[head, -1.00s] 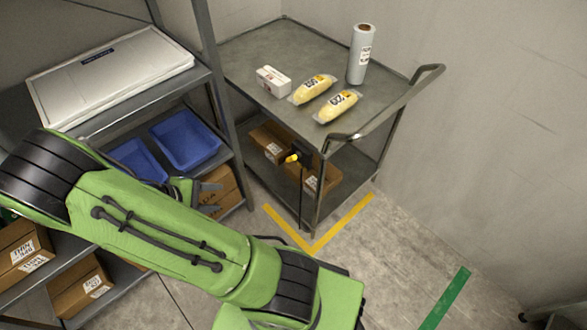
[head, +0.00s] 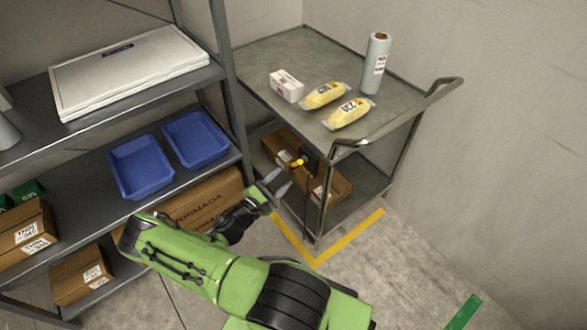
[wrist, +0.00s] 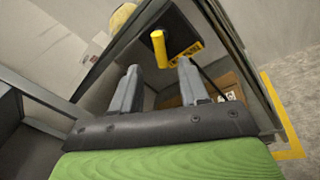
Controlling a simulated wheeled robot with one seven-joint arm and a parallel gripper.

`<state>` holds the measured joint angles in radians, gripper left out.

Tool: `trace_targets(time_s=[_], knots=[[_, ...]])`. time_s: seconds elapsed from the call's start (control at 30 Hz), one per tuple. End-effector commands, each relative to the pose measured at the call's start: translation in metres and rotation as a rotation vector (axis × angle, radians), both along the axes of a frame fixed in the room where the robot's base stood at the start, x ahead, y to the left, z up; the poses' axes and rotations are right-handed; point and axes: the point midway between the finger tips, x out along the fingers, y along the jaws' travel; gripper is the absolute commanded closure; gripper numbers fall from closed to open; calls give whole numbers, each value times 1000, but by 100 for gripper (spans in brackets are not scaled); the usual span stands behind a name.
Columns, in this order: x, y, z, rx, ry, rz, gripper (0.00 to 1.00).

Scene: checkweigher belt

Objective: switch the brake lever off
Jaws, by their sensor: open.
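The brake lever (head: 298,162) is a small yellow handle on a dark mount at the near corner post of the metal cart (head: 285,60), below its top shelf. In the wrist view the yellow lever (wrist: 160,48) stands out from a dark plate with a yellow label, just ahead of and between the fingertips. My gripper (head: 276,184) is open and empty, to the lower left of the lever in the head view. The fingers (wrist: 160,80) point towards the lever and do not touch it, as far as I can see.
The cart carries a white box (head: 286,86), two yellow packs (head: 325,95) and a grey roll (head: 376,65), with cartons (head: 330,186) below. A shelf rack (head: 105,120) with blue bins (head: 142,167) stands to the left. Floor right of the yellow tape (head: 350,235) is clear.

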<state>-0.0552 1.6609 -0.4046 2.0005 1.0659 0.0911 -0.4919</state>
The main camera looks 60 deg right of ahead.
Motion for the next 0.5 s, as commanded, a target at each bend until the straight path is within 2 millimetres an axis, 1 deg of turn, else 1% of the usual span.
trace_targets(time_s=[0.03,0.1,0.23,0.33,0.5], knots=[[-5,-13,-2,-2,-2,-6,56],[-8,-29,-2,-1,-2,-5,56],[-13,-52,-2,0,-2,-2,56],[-15,-62,-1,-1,-2,-1,56],[-15,-66,0,1,-1,1,56]])
